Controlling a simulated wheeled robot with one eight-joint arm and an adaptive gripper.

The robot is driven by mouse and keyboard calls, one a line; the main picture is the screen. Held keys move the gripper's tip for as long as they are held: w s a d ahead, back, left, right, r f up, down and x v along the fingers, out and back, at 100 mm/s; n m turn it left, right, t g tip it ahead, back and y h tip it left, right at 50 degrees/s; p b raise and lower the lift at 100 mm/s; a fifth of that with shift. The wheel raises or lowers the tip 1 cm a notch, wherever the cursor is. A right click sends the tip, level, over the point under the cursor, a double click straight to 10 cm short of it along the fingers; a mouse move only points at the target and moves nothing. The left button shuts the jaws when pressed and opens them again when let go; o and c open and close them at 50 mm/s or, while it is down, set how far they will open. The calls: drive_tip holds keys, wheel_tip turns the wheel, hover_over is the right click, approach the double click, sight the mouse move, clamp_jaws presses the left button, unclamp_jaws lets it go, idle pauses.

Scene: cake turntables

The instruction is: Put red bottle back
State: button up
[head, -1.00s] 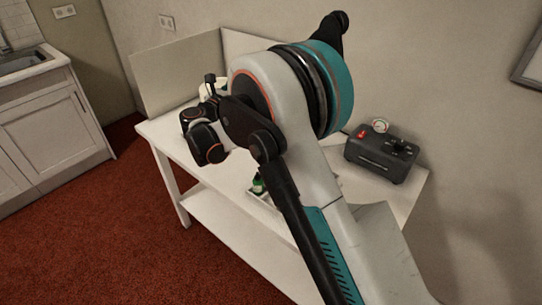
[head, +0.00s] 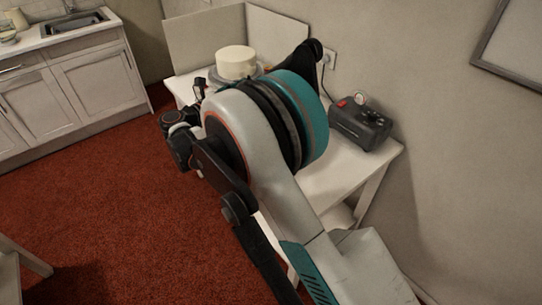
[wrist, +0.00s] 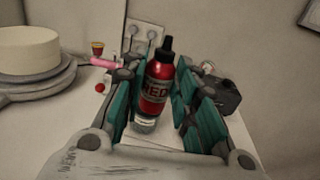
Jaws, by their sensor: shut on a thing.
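The red bottle (wrist: 157,85) has a black nozzle and a dark label with pale letters. In the wrist view it stands between the teal pads of my gripper (wrist: 160,100), which is shut on it. The bottle looks nearly upright, and its lower end is clear. I cannot tell whether its base is touching the white table (wrist: 60,135). In the head view my arm covers much of the table, and the red bottle cannot be made out there. The place where the bottle goes is not clearly seen.
A white cake (head: 236,62) stands on a grey turntable (wrist: 35,88), left in the wrist view. A pink-handled tool (wrist: 104,63) lies behind the fingers. A dark box with a gauge (head: 360,125) sits at the table's right end. A wall socket (wrist: 146,38) is behind.

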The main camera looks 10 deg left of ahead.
drive_tip(key=f+b, duration=0.1)
drive_tip(key=f, duration=0.4)
drive_tip(key=f+b, duration=0.2)
drive_tip(key=f, duration=0.3)
drive_tip(key=f+b, duration=0.2)
drive_tip(key=f, duration=0.3)
drive_tip(key=shift+s, duration=0.4)
drive_tip(key=shift+f+b, duration=0.9)
drive_tip(key=shift+f, duration=1.7)
drive_tip(key=shift+f, duration=0.15)
drive_tip(key=o, duration=0.5)
drive_tip(key=shift+c, duration=0.2)
drive_tip(key=shift+s+a, duration=0.1)
drive_tip(key=shift+s, duration=0.05)
drive_tip(key=p+v, duration=0.4)
drive_tip(key=v, duration=0.7)
drive_tip(key=shift+s, duration=0.3)
